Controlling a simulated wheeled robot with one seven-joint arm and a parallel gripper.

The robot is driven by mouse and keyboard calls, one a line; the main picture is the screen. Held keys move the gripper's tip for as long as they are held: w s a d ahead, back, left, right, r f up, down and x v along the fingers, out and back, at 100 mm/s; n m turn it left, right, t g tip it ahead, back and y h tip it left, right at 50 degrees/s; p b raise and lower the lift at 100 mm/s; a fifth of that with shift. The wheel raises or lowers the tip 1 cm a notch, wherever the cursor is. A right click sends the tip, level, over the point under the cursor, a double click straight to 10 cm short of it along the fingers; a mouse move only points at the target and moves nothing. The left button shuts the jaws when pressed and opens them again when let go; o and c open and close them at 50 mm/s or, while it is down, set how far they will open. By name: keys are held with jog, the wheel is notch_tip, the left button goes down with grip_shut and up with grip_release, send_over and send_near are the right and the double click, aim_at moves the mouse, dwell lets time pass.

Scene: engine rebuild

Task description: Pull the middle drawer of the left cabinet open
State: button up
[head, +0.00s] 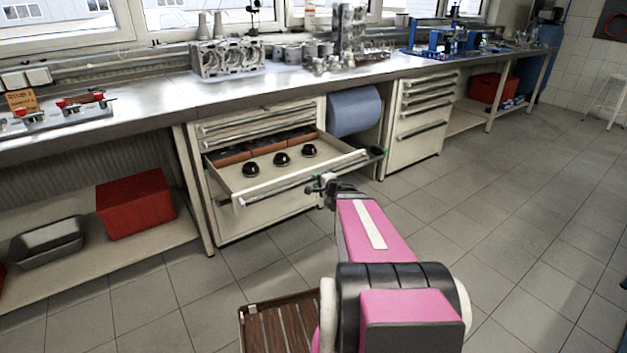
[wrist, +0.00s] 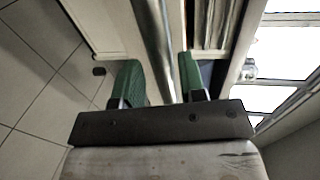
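The left cabinet (head: 262,222) stands under the workbench. Its middle drawer (head: 222,185) is pulled well out, and its long pale handle (head: 285,187) runs along the front edge. Several dark round parts (head: 281,159) and brown boxes (head: 268,144) lie inside it. My gripper (head: 325,186) is at the drawer front, right of its middle. The exact contact is hard to see.
Shallow shut drawers (head: 258,119) sit above the open one. A blue roll (head: 354,110) hangs right of the cabinet, and another drawer cabinet (head: 417,140) stands farther right. A red bin (head: 136,203) is on the lower left shelf. Floor to the right is clear.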

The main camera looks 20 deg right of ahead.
jog(key=v, duration=0.7)
jog(key=shift+s, duration=0.1)
jog(key=s+a+f+n+g+y, duration=0.1)
jog(key=s+a+f+n+g, duration=0.1)
jog(key=a+n+g, duration=0.35)
jog(key=s+a+f+n+g+y, duration=0.2)
jog(key=a+f+n, duration=0.1)
jog(key=a, duration=0.5)
jog(key=s+a+f+n+g+h, duration=0.1)
jog(key=s+f+n+g+h, duration=0.2)
jog(key=s+n+g+h, duration=0.3)
jog(key=s+g+h, duration=0.1)
jog(key=s, duration=0.2)
jog(key=shift+a+f+h, duration=0.2)
jog(key=shift+a+h, duration=0.1)
jog(key=shift+h, duration=0.1)
jog(key=shift+g, duration=0.25)
